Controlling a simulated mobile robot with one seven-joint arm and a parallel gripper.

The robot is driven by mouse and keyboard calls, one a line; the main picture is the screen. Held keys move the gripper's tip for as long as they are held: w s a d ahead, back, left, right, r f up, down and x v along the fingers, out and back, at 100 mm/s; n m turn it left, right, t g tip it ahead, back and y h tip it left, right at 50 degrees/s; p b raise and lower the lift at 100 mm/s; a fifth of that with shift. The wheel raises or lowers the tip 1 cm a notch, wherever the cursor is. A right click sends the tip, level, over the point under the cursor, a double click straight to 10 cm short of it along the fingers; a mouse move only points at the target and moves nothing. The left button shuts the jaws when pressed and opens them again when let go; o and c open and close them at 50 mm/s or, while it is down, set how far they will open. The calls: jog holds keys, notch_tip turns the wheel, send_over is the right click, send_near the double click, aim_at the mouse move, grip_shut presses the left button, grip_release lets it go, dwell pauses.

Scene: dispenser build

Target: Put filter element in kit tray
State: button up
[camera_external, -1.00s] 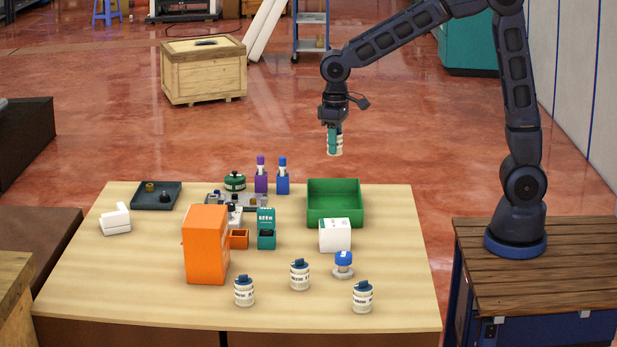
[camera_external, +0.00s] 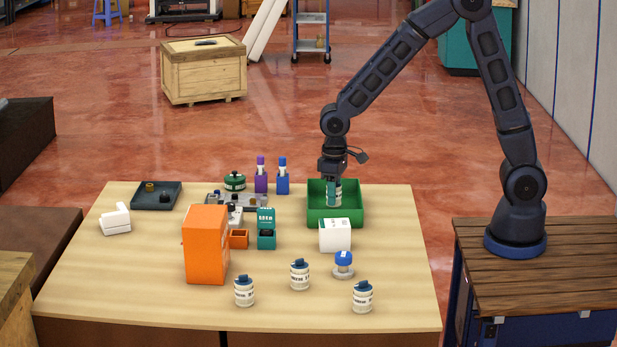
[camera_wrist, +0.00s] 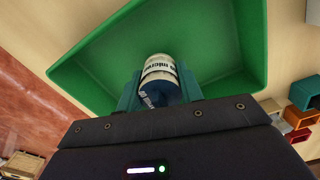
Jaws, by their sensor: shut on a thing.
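The filter element is a white cylinder with dark print and a blue end. It shows in the wrist view (camera_wrist: 158,75) between the teal fingers of my gripper (camera_wrist: 160,92). In the external view my gripper (camera_external: 334,190) points down, shut on the filter element (camera_external: 337,192), inside the outline of the green tray (camera_external: 350,220). The green tray (camera_wrist: 240,35) fills much of the wrist view around the filter element. I cannot tell whether the filter element touches the tray floor. A dark grey tray (camera_external: 170,195) lies at the table's back left.
Several similar white canisters (camera_external: 300,275) stand near the table's front. A white box (camera_external: 335,236) and a blue-topped part (camera_external: 343,265) stand just in front of the green tray. An orange box (camera_external: 205,245) and a teal box (camera_external: 266,230) stand left of it.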

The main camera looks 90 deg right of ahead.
jog(key=shift+f, duration=0.7)
jog(key=shift+f, duration=0.15)
jog(key=o, duration=1)
